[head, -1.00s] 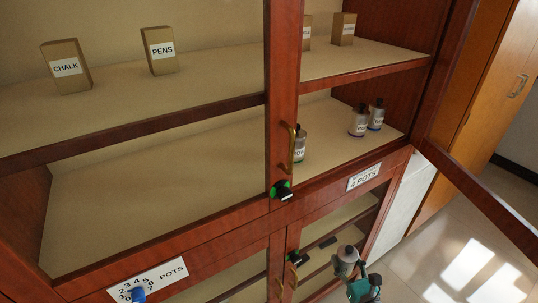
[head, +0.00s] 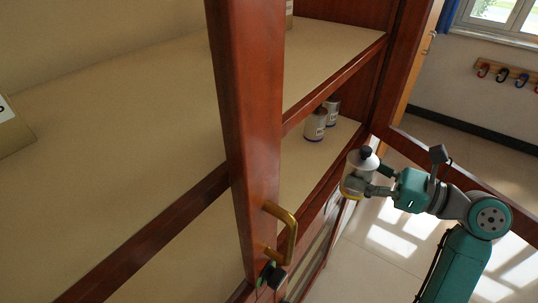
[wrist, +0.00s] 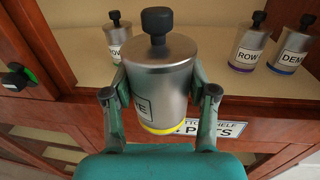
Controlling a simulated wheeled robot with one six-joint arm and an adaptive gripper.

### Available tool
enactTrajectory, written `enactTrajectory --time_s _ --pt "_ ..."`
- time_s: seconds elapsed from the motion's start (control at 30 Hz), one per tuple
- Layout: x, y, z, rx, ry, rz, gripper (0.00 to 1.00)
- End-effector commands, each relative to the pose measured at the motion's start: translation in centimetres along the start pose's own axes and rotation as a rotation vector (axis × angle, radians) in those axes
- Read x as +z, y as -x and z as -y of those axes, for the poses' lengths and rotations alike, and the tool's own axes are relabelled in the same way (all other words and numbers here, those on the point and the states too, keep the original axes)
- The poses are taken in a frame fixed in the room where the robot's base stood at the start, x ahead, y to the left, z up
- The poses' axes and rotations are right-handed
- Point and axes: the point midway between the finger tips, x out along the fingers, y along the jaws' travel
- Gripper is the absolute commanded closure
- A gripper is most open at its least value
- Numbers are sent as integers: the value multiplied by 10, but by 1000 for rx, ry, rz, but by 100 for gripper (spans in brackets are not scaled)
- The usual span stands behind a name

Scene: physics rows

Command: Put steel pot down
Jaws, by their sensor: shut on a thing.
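The steel pot (wrist: 159,84) has a black knob on its lid, a yellow band at its base and a partly hidden label ending in "E". My gripper (wrist: 160,98) is shut around its sides and holds it upright.
Several similar pots stand on that shelf: a purple-banded one (wrist: 254,50), a blue-banded one (wrist: 293,52) and one at left (wrist: 117,41). A brass-handled door frame (head: 247,130) stands left. An open door frame (head: 445,175) is at right. Bare shelf lies between the pots.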

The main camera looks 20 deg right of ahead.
Motion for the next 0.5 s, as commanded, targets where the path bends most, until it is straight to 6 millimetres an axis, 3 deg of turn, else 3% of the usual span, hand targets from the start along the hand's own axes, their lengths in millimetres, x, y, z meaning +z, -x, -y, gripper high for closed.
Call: enactTrajectory --time_s 0.17,0.5 --pt "3 -9 -5 9 0 1 91" --pt "3 -82 -6 11 1 2 91"
